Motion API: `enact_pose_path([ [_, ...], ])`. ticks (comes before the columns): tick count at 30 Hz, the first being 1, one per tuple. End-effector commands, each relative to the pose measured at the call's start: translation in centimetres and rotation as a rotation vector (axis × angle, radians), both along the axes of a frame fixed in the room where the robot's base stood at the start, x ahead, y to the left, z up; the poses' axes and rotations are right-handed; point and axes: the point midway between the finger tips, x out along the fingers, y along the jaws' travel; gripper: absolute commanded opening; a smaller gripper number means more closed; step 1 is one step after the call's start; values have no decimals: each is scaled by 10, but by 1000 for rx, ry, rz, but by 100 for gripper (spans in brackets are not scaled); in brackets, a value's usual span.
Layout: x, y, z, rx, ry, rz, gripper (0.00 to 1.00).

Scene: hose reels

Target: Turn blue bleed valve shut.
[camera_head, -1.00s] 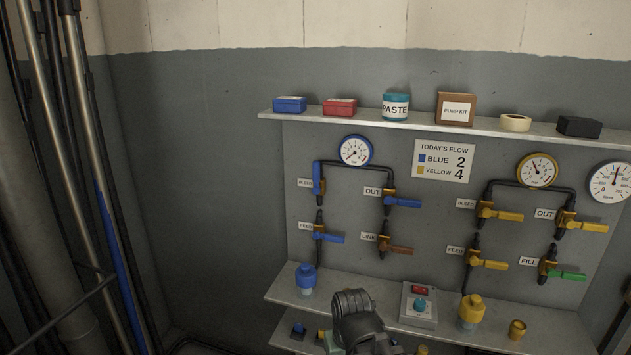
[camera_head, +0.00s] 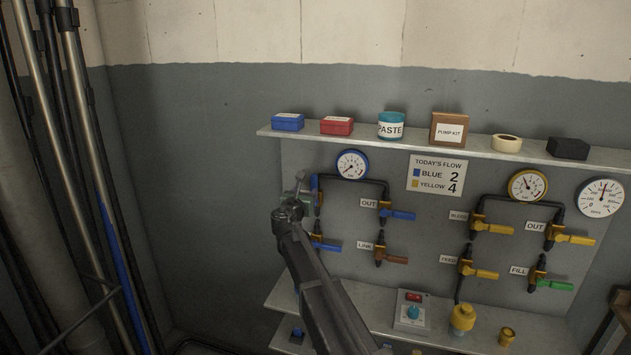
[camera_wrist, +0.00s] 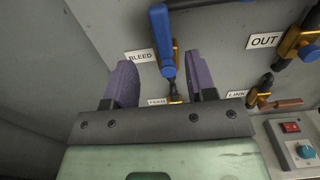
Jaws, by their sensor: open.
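The blue bleed valve's handle (camera_wrist: 164,40) stands near upright beside the BLEED label (camera_wrist: 141,56) in the wrist view. In the head view, part of this blue handle (camera_head: 316,184) shows at the panel's left edge; my arm's end hides its label and part of the valve. My gripper (camera_wrist: 159,62) is open, with one purple finger on each side of the handle's lower end in the picture. No contact with the handle can be made out. My gripper (camera_head: 301,181) also shows in the head view, small and partly unclear, just left of the valve.
The blue feed valve (camera_head: 325,246) sits directly below, partly behind my arm. The blue out valve (camera_head: 398,214) and brown link valve (camera_head: 392,257) are to the right. A blue-rimmed gauge (camera_head: 352,164) and a shelf (camera_head: 430,142) with boxes are above.

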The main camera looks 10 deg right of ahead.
Motion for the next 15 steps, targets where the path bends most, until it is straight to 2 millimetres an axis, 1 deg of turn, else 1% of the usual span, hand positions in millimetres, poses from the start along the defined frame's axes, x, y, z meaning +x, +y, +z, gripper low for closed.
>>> enact_pose_path([
  [5, 18, -9, 0, 3, -1, -2, 51],
  [8, 37, -19, 0, 4, -1, -3, 51],
  [12, 67, -36, 0, 5, -2, -3, 51],
  [15, 84, -47, 0, 6, -2, -4, 51],
])
